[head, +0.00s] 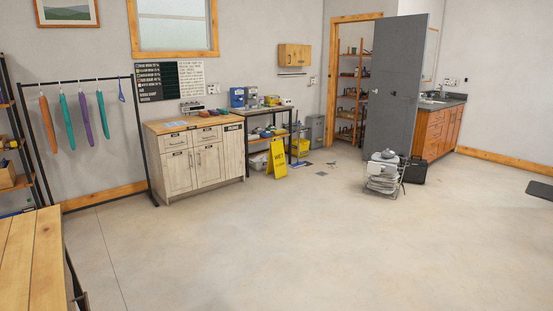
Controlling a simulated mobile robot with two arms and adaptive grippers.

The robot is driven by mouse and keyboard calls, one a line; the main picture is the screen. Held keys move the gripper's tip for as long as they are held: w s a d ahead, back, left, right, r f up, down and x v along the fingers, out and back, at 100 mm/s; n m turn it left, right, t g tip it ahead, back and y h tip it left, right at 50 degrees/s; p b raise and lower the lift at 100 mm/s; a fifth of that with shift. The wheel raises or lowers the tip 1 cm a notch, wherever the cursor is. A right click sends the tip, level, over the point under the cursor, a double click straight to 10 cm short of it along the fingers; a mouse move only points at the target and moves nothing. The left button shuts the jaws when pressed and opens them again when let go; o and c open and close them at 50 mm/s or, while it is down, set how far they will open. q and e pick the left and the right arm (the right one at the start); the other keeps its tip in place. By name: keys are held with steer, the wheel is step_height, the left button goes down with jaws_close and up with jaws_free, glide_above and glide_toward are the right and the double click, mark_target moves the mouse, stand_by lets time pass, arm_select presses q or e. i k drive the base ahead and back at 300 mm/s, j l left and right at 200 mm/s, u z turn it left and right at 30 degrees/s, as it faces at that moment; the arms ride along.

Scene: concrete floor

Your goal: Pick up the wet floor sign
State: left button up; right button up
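The wet floor sign (278,159) is a yellow board with dark lettering. In the head view it stands on the concrete floor near the back wall. It is right of the white cabinet and in front of the dark shelf table. It looks upright and leans back slightly. It is far across the room from me. Neither of my grippers shows in this view.
The white cabinet (197,166) and the shelf table (268,113) line the wall. A cart (383,173) with a stacked load stands near the grey door (396,85). A wooden table (32,262) fills the near left. The middle floor (290,240) is clear.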

mark_target(276, 164)
steer(key=i+z, duration=0.3)
steer(key=i, duration=5.75)
steer(key=i+u, duration=0.1)
steer(key=i, duration=0.55)
steer(key=i+l, duration=0.15)
steer(key=i, duration=0.45)
steer(key=i+u, duration=0.15)
steer(key=i, duration=0.45)
steer(key=l, duration=0.05)
